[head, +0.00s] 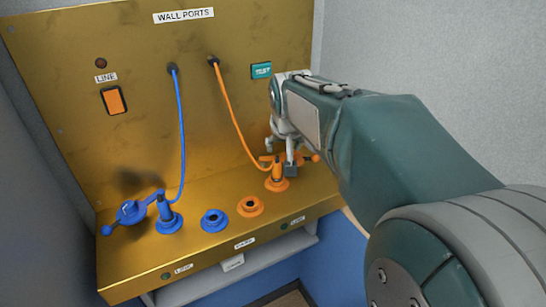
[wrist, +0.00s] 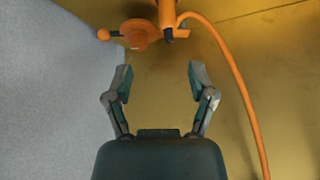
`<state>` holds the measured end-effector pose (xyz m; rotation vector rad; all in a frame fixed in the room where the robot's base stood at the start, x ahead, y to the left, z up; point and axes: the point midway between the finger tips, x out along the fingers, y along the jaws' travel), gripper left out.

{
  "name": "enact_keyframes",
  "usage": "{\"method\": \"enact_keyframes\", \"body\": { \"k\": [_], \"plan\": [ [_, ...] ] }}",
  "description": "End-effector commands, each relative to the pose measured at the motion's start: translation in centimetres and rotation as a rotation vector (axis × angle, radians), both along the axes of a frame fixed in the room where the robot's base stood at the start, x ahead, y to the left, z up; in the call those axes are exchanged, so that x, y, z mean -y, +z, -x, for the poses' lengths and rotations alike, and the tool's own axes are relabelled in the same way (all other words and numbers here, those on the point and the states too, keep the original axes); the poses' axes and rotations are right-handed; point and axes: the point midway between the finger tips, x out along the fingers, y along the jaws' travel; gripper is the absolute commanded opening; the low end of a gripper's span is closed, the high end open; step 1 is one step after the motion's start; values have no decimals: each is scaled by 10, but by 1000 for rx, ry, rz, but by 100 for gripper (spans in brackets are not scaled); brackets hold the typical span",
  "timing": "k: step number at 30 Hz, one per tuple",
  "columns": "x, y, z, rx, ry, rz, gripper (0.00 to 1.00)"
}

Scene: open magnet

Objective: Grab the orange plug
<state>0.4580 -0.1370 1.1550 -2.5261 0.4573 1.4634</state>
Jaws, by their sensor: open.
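The orange plug (head: 278,170) stands upright at an orange-ringed socket on the brass ledge, with an orange cable (head: 233,110) running up to the wall. In the wrist view the plug (wrist: 167,14) is at the top edge, partly cut off, with its cable curving down the right side. My gripper (head: 282,155) is just above and beside the plug in the head view, partly covering the area behind it. In the wrist view my gripper (wrist: 161,80) is open and empty, its fingers spread below the plug and apart from it.
An orange handle (wrist: 138,32) sits close left of the plug in the wrist view. A free orange socket (head: 250,206), a blue socket (head: 214,219), a blue plug (head: 168,215) and a blue handle (head: 131,211) line the ledge. A grey wall (wrist: 50,90) is close on the left.

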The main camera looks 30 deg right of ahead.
Motion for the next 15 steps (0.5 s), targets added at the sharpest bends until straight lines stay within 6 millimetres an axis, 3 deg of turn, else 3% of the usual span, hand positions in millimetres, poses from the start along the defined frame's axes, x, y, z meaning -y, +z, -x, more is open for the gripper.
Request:
{"method": "enact_keyframes", "body": {
  "k": [6, 15],
  "plan": [
    [3, -32, -16, -5, 4, 0, 72],
    [16, -60, -30, -6, 3, -7, 72]
  ]
}}
